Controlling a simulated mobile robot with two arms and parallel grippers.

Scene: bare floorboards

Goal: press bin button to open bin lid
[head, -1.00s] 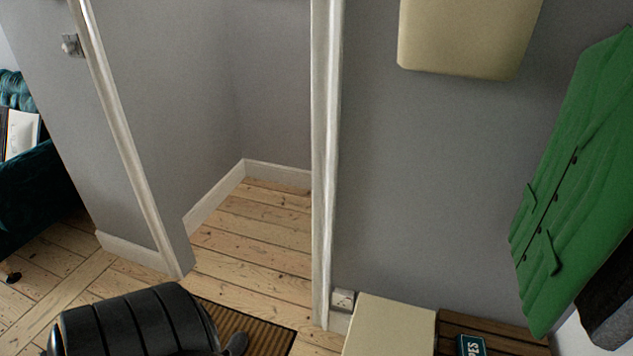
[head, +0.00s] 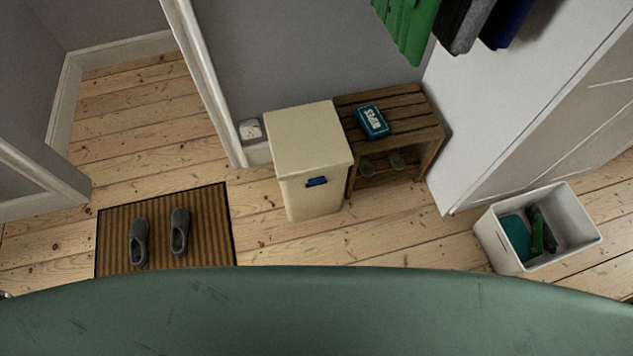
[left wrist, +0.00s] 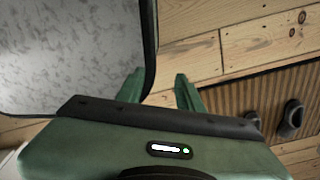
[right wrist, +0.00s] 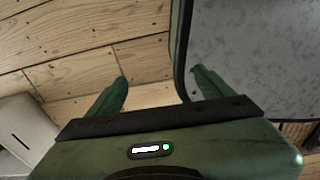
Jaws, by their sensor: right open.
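The cream bin (head: 312,192) stands on the floorboards against the grey wall, upright, with its lid (head: 306,137) shut. A small blue button (head: 316,181) sits on its front face just below the lid. Neither gripper shows in the head view. My left gripper (left wrist: 158,88) has its green fingers apart with nothing between them, above the floor. My right gripper (right wrist: 160,86) has its fingers wide apart and empty, also over floorboards. Neither touches the bin's button in any view.
A slatted wooden bench (head: 402,120) stands right beside the bin, with a teal wipes pack (head: 371,121) on top. A white open crate (head: 499,249) is at the right. A brown mat (head: 208,221) with grey slippers lies left. Floor before the bin is clear.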

